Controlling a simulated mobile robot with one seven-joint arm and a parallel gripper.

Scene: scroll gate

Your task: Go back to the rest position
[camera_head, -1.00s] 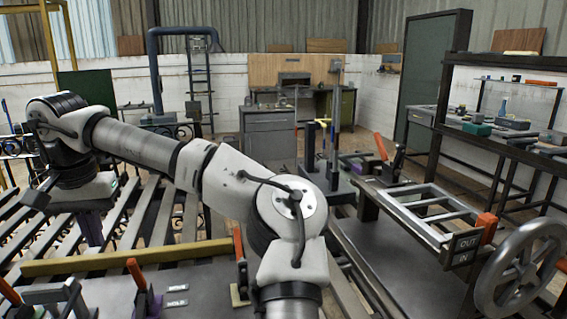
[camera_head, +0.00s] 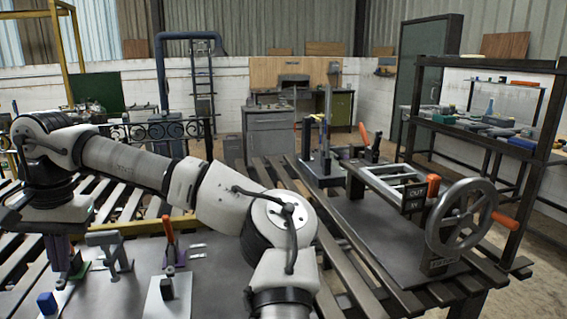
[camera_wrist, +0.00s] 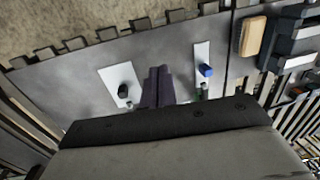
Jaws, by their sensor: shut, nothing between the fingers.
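My arm reaches across the left half of the head view, bent at the elbow, with its wrist at the far left. My gripper (camera_head: 62,262) points down there, over the grey work plate (camera_head: 225,270). In the wrist view its two dark purple fingers (camera_wrist: 157,72) lie together, with nothing between them. White plates are below, one with a black knob (camera_wrist: 123,91) and one with a blue block (camera_wrist: 206,70). The gap between fingertips and plate cannot be judged exactly.
Toggle clamps with an orange handle (camera_head: 168,231) and a grey clamp (camera_head: 106,250) stand near the gripper. A handwheel (camera_head: 465,218) and a rail frame (camera_head: 385,180) stand to the right. A dark shelf (camera_head: 490,130) is behind. Floor is open at the lower right.

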